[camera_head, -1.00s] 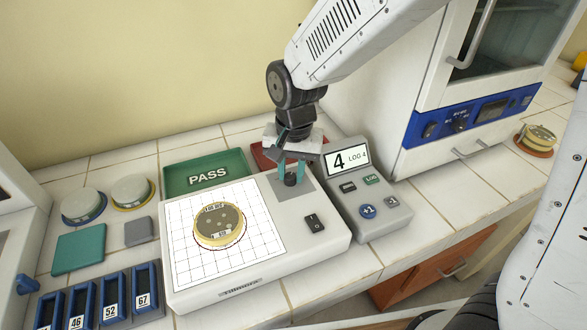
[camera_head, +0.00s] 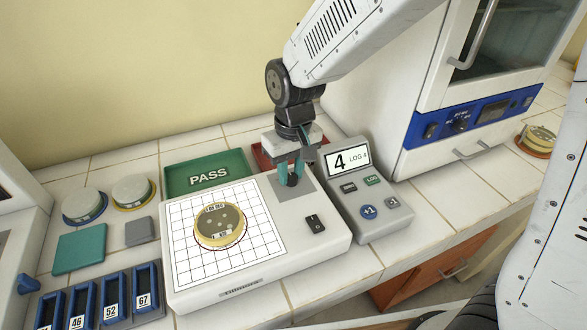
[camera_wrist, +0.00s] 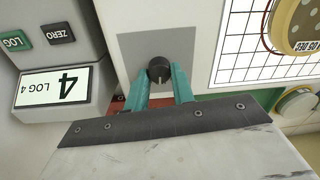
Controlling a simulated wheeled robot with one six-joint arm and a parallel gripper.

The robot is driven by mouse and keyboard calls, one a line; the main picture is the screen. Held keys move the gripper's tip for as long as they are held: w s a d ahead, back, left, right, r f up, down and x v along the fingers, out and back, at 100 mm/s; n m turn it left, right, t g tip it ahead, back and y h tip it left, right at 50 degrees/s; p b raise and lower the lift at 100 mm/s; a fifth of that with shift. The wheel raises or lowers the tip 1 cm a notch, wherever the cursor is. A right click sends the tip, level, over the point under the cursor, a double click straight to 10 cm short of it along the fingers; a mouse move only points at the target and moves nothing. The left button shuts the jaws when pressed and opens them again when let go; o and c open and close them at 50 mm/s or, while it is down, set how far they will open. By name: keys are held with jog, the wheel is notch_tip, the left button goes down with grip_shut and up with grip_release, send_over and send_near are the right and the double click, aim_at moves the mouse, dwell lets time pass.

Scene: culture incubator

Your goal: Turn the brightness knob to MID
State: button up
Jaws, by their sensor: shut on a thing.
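The brightness knob (camera_head: 292,180) is a small black dial on a grey panel at the back right of the white lightbox (camera_head: 262,284). In the wrist view the knob (camera_wrist: 159,70) shows a pale pointer mark directed toward my gripper. My gripper (camera_head: 291,172) is above the panel with its teal fingers down around the knob. In the wrist view my gripper (camera_wrist: 162,80) has one finger on each side of the knob, shut on it. Any scale marks or MID label around the knob cannot be made out.
A culture dish (camera_head: 219,226) sits on the lightbox grid. A black rocker switch (camera_head: 316,223) is in front of the knob. A counter (camera_head: 368,190) reading 4 stands close on the right. A green PASS tray (camera_head: 205,173) and a red tray (camera_head: 262,156) lie behind.

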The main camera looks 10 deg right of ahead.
aim_at(293, 174)
jog(key=shift+n, duration=0.4)
jog(key=o, duration=1)
jog(key=shift+d, duration=0.1)
jog(key=shift+r, duration=0.4)
notch_tip(293, 174, up, 7)
jog(key=shift+d, duration=0.1)
